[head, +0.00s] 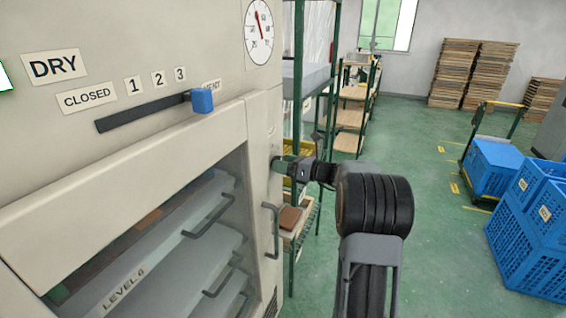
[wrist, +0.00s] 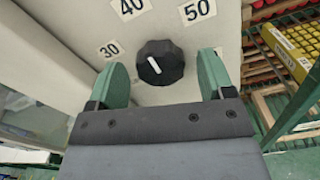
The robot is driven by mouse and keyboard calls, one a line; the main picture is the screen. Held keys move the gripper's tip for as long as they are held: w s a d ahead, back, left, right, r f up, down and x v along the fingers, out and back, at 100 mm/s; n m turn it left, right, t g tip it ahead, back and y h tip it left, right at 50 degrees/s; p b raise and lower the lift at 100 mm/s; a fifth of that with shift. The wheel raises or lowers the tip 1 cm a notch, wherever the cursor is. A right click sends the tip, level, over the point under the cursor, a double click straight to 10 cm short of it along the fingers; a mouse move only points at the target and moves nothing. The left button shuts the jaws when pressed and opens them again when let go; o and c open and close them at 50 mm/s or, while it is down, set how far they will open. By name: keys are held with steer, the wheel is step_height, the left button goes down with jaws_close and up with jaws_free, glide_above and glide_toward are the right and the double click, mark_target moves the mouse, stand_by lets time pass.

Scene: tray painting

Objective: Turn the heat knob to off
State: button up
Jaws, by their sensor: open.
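The heat knob (wrist: 168,58) is a black faceted dial with a short white mark, on the pale front of the cabinet. Labels 30, 40 and 50 sit around its left and upper sides. The white mark slants from upper left to lower right; which label it points at is unclear. No off label shows in the wrist view. My gripper (wrist: 164,66) is open, one green finger on each side of the knob, with visible gaps. In the head view my gripper (head: 283,163) is at the cabinet's right front edge, and the knob cannot be made out there.
A slider with a blue handle (head: 202,100) sits under the labels CLOSED, 1, 2, 3. A dial gauge (head: 259,31) is above. A door handle (head: 272,230) is below my gripper. Shelving (head: 326,110) stands just right; blue crates (head: 530,225) are farther right. Green floor between is free.

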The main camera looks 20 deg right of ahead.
steer(key=shift+w+a, duration=0.3)
steer(key=shift+w, duration=0.05)
steer(key=shift+c, duration=0.3)
